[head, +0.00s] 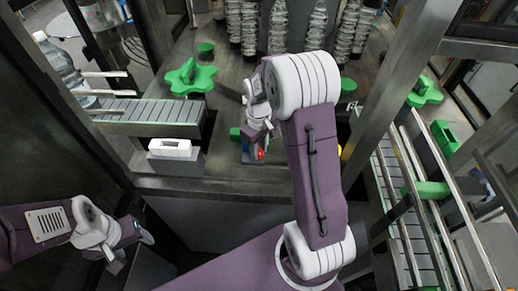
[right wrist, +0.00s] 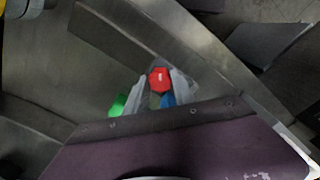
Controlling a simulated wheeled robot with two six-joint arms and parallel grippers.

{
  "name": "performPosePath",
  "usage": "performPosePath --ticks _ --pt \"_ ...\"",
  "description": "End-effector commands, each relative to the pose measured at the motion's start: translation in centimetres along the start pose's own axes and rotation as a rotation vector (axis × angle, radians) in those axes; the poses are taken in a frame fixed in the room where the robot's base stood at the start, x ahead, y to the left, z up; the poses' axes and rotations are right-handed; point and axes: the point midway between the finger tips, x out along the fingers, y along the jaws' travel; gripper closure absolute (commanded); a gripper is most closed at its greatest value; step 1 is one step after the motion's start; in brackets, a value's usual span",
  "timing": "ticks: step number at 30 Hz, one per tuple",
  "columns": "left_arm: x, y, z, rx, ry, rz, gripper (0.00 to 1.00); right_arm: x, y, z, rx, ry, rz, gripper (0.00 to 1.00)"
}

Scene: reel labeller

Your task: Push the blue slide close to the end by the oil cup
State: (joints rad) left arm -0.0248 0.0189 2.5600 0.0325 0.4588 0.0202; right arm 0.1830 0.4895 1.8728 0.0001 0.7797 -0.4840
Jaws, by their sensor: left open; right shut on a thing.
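The blue slide (head: 245,146) shows as a small patch beside a green block, mostly hidden by my right gripper; it also shows in the right wrist view (right wrist: 168,101). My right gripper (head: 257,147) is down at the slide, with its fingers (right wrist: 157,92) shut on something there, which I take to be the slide. A red piece (right wrist: 160,79) sits at the fingertips. My left gripper (head: 132,251) is open and empty at the lower left, away from the machine. I cannot make out the oil cup for certain.
A grey conveyor (head: 150,113) lies at the left, with a white block (head: 170,148) in front. Green star knobs (head: 190,77) stand around the machine. Another conveyor with rails (head: 420,170) runs at the right. A steel post (head: 385,100) rises close to my right arm. Stacked reels (head: 278,28) stand behind.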

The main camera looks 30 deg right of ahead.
Motion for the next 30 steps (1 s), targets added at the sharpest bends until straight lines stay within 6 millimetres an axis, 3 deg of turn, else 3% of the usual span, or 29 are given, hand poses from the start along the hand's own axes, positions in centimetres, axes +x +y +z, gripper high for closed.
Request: performPosePath --ticks 2,3,5,6,16,24,30 --pt "0.0 0.0 0.0 0.000 0.000 0.000 0.38 0.0 0.0 -0.1 0.000 0.001 0.000 1.00" --pt "0.0 0.0 0.0 0.000 0.000 0.000 0.38 0.0 0.0 -0.1 -0.001 0.002 0.000 0.67" --pt "0.0 0.0 0.0 0.000 0.000 0.000 0.38 0.0 0.0 -0.1 -0.001 0.001 0.000 0.51" --pt "0.0 0.0 0.0 0.000 0.000 0.000 0.38 0.0 0.0 0.0 -0.001 0.001 0.000 0.48" --pt "0.1 0.0 0.0 0.000 0.000 0.000 0.38 -0.5 0.0 -0.1 -0.001 0.002 0.001 0.48" --pt "0.8 0.0 0.1 0.000 0.000 0.000 0.38 -6.1 0.1 -0.2 -0.001 0.006 0.003 0.48" --pt "0.9 0.0 0.1 0.000 0.000 0.000 0.38 -8.8 0.0 -0.1 -0.001 0.002 0.001 0.48"
